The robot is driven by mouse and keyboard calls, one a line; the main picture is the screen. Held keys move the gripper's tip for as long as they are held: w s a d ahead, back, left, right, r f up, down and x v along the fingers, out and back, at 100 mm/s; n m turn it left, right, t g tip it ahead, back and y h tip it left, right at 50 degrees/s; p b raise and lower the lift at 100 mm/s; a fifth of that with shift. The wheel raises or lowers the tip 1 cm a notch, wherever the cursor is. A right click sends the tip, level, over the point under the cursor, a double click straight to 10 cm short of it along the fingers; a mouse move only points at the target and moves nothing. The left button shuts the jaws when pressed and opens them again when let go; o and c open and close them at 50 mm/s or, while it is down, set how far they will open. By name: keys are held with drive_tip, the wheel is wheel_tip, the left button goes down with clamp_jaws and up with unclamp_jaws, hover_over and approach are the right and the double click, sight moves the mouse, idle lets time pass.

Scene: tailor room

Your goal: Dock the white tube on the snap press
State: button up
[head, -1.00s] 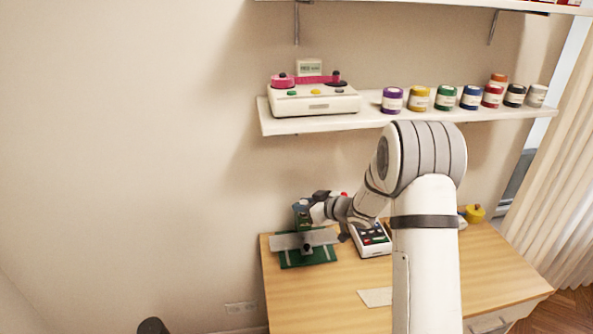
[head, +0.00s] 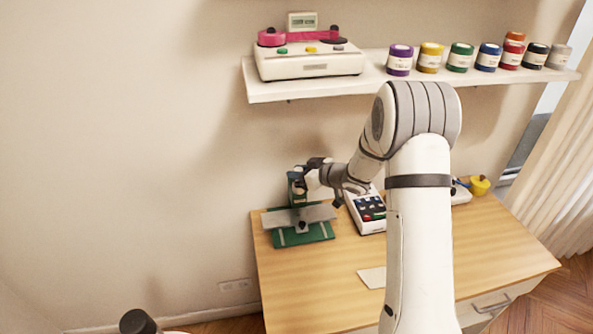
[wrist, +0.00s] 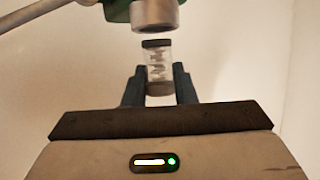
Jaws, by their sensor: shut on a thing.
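The white tube (wrist: 158,57) shows in the wrist view, upright, with a pale patterned body and dark ends. My gripper (wrist: 158,84) is shut on its lower part. The tube's top is just under the round metal head of the green snap press (wrist: 155,12); a small gap appears between them. In the head view the snap press (head: 285,238) stands at the desk's left end, with a grey plate across its front. My gripper (head: 312,179) is at its upper part there. The tube cannot be made out in the head view.
A white keypad device (head: 367,212) stands on the desk (head: 310,290) just right of the press. A pale card (head: 372,278) lies farther forward. The shelf (head: 375,82) above holds a white machine (head: 310,64) and several jars.

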drive_tip(key=shift+f+b, duration=0.35)
drive_tip(key=shift+f, duration=0.45)
drive_tip(key=shift+f, duration=0.55)
idle(1.1)
drive_tip(key=o, duration=0.7)
drive_tip(key=shift+s, duration=0.1)
drive_tip(key=p+v, duration=0.4)
drive_tip(key=v, duration=0.7)
drive_tip(key=shift+f, duration=0.1)
idle(0.4)
